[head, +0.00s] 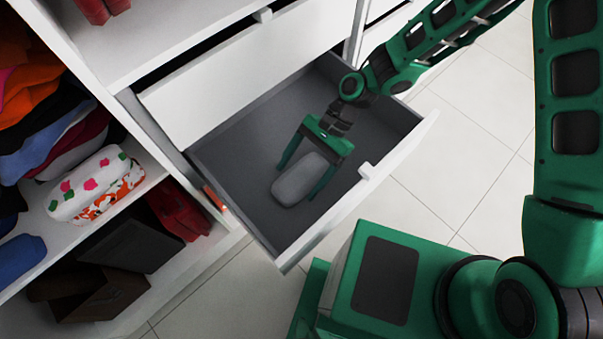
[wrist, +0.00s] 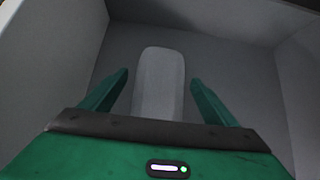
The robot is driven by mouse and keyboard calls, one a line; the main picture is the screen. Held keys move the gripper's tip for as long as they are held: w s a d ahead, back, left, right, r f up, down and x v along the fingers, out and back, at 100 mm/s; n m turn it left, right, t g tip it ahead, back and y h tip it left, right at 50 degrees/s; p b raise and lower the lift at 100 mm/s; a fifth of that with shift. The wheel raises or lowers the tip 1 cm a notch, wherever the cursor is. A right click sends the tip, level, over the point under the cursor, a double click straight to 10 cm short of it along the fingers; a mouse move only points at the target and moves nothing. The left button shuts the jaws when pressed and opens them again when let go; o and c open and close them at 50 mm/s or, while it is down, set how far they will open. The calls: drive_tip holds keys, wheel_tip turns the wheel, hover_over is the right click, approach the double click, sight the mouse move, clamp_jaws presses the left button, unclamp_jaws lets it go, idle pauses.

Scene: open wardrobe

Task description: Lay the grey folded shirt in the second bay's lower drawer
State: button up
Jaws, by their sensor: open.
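The grey folded shirt (head: 300,180) is inside the pulled-out lower drawer (head: 235,150), towards its front part. In the wrist view the shirt (wrist: 158,82) lies between the two fingers, with a gap on each side. My gripper (head: 298,180) is open around the shirt, and its green fingers reach down into the drawer. In the wrist view my gripper (wrist: 158,90) shows both fingers apart. The shirt's near end is hidden behind the gripper body in the wrist view. Whether the shirt rests fully on the drawer floor is hard to tell.
A white drawer front (head: 250,70) sits above the open drawer. At left, shelves hold folded clothes (head: 45,110), a patterned bundle (head: 95,185), red items (head: 178,213) and dark boxes (head: 130,245). The tiled floor (head: 445,150) at right is clear.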

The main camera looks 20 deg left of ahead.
drive_tip(key=shift+r, duration=3.45)
drive_tip(key=shift+w, duration=0.1)
drive_tip(key=w+d+r+t, duration=0.3)
drive_tip(key=w+d+r, duration=0.3)
drive_tip(key=w+d, duration=0.45)
drive_tip(key=w+d+r+t+h, duration=0.15)
drive_tip(key=d+r, duration=0.25)
drive_tip(key=d, duration=0.8)
drive_tip(key=w+d+r+t+h, duration=0.1)
drive_tip(key=w+d+r+t, duration=0.2)
drive_tip(key=d, duration=0.9)
drive_tip(key=s+d+r, duration=0.4)
drive_tip(key=s+d, duration=0.5)
drive_tip(key=s+d+r+m+h, duration=0.1)
drive_tip(key=s+d+r, duration=0.4)
drive_tip(key=s+d, duration=0.3)
drive_tip(key=shift+s+d, duration=0.4)
drive_tip(key=shift+d, duration=0.5)
drive_tip(key=shift+t, duration=0.25)
